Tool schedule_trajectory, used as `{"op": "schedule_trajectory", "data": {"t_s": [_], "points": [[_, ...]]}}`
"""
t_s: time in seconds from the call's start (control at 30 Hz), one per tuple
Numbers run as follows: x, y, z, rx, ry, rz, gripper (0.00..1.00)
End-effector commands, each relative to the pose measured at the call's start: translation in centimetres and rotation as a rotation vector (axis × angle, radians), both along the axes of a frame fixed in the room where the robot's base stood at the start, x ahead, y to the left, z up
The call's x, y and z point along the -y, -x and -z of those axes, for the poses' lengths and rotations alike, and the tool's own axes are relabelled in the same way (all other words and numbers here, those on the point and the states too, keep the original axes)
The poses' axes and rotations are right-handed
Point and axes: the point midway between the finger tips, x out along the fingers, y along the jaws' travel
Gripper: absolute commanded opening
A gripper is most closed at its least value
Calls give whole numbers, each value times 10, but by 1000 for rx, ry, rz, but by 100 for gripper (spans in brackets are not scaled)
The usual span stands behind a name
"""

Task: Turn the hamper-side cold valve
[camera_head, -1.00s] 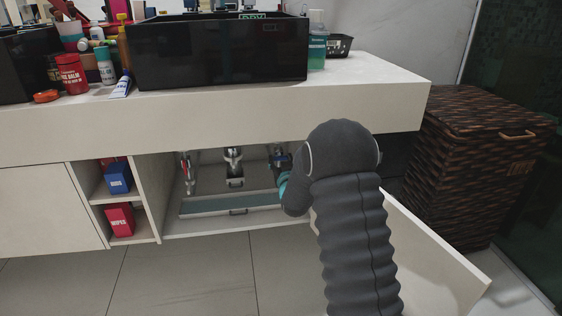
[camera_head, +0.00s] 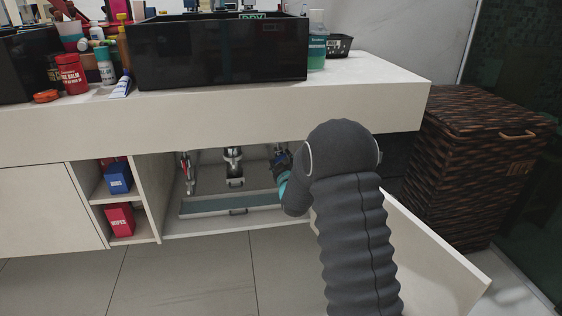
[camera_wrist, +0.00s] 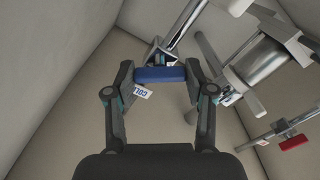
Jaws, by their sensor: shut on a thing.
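The cold valve's blue handle (camera_wrist: 158,74) lies between my fingertips in the wrist view. A white tag reading "COL" (camera_wrist: 142,91) hangs beside it, partly covered. My gripper (camera_wrist: 159,78) is shut on this handle, one finger at each end. The valve joins a metal pipe (camera_wrist: 183,26) at the cabinet wall. In the head view my gripper (camera_head: 282,163) reaches into the open cabinet on its right side, towards the hamper (camera_head: 480,160). There my arm and gripper hide most of the cold valve.
A red-handled valve (camera_head: 188,173) is at the cabinet's left, also in the wrist view (camera_wrist: 293,142). A metal drain trap (camera_head: 233,160) stands between the valves. The cabinet's side walls are close, and the open door (camera_head: 440,246) lies right of my arm.

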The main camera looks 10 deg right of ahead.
Motion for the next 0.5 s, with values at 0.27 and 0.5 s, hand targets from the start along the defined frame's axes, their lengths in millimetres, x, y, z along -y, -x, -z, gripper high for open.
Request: {"op": "schedule_trajectory", "data": {"t_s": [0.27,0.5], "points": [[-1,0,-1,1,143,-2,19],[-1,0,-1,1,193,-2,19]]}}
